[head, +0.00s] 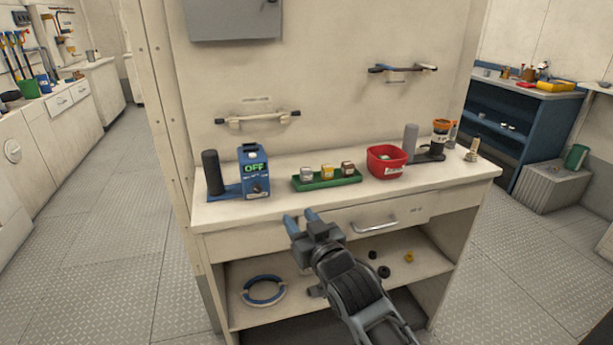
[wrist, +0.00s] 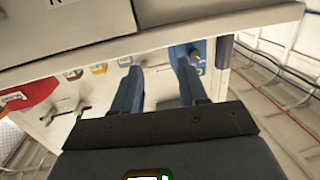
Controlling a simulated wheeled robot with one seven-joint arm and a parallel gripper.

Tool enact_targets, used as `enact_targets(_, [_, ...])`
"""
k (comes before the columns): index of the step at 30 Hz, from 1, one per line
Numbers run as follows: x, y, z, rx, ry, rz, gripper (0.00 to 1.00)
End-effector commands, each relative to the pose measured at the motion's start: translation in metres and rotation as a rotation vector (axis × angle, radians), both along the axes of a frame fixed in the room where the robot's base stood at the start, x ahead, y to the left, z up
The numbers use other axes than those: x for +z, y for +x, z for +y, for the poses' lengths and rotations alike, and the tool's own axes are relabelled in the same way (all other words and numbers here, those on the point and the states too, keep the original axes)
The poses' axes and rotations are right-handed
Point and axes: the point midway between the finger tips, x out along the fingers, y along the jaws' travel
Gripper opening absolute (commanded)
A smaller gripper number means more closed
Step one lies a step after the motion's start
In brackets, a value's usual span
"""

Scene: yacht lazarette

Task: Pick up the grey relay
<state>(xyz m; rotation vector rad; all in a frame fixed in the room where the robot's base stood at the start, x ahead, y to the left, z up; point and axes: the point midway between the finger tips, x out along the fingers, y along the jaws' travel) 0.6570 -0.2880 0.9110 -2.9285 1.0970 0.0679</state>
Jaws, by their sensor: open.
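The grey relay (head: 307,174) sits at the left end of a green tray (head: 330,184) on the bench top. A yellow relay (head: 327,171) and a brown relay (head: 348,169) stand to its right in the same tray. My gripper (head: 301,216) is open and empty, in front of the tray near the bench's front edge, apart from the relays. In the wrist view, which is turned over, the fingers (wrist: 158,72) are spread. The grey relay shows partly beside the left finger (wrist: 125,61), with the yellow relay (wrist: 98,69) further left.
A blue box marked OFF (head: 254,172) and a black cylinder (head: 212,173) stand left of the tray. A red bin (head: 386,161) stands close on its right, with a grey cylinder (head: 410,138) beyond. A drawer handle (head: 375,226) juts from the bench front.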

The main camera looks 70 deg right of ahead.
Motion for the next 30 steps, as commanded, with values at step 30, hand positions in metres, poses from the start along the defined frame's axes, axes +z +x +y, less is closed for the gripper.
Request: enact_targets(30, [0.036, 0.054, -0.153, -0.148, -0.031, -0.033, 0.43])
